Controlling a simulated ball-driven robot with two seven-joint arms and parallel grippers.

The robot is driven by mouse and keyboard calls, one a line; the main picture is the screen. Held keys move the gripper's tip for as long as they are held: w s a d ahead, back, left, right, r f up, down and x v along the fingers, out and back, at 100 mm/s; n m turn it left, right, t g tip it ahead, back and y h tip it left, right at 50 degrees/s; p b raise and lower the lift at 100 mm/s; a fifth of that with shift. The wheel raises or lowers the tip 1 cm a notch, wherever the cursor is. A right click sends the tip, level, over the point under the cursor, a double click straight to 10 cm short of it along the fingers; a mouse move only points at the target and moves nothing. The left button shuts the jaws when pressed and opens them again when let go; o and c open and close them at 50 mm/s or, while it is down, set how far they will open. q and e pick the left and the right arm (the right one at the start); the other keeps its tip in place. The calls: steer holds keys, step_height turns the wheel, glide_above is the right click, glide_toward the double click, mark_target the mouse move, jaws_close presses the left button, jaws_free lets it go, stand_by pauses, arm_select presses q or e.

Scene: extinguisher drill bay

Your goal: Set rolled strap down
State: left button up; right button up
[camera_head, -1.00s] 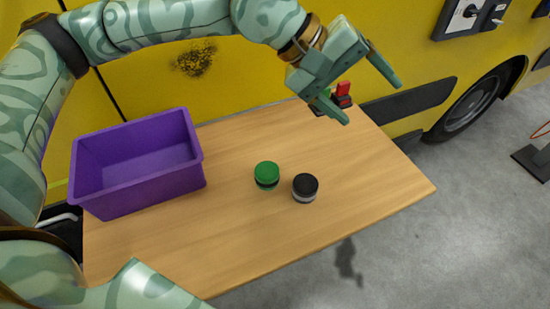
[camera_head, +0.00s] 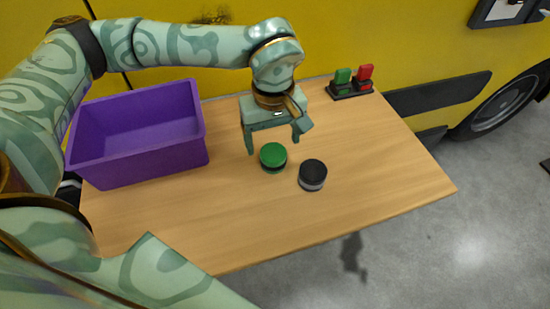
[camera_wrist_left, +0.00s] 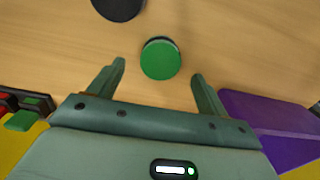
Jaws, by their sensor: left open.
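A short round roll with a green top (camera_head: 273,156) sits on the wooden table (camera_head: 190,230). A similar round roll with a black top and a pale lower band (camera_head: 312,174) stands just to its right and nearer the front. I cannot tell which one is the rolled strap. My left gripper (camera_head: 273,146) is open, empty and pointing down, just behind and above the green roll. In the left wrist view the green roll (camera_wrist_left: 160,59) shows between the fingertips and apparently beyond them. The black roll (camera_wrist_left: 118,8) is partly cut off at the top edge.
A purple open bin (camera_head: 150,165) stands at the table's left. A small black stand with a green and a red upright piece (camera_head: 350,84) is at the back right edge. A yellow vehicle (camera_head: 390,40) is close behind the table. The table's front and right are clear.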

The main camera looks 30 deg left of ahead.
mark_target(273, 152)
arm_select(q)
steer(key=shift+f, duration=0.6)
step_height(273, 152, down, 5)
steer(key=shift+r+b, duration=0.1)
steer(key=shift+b, duration=1.1)
steer(key=shift+r, duration=0.15)
steer(key=c, duration=1.3)
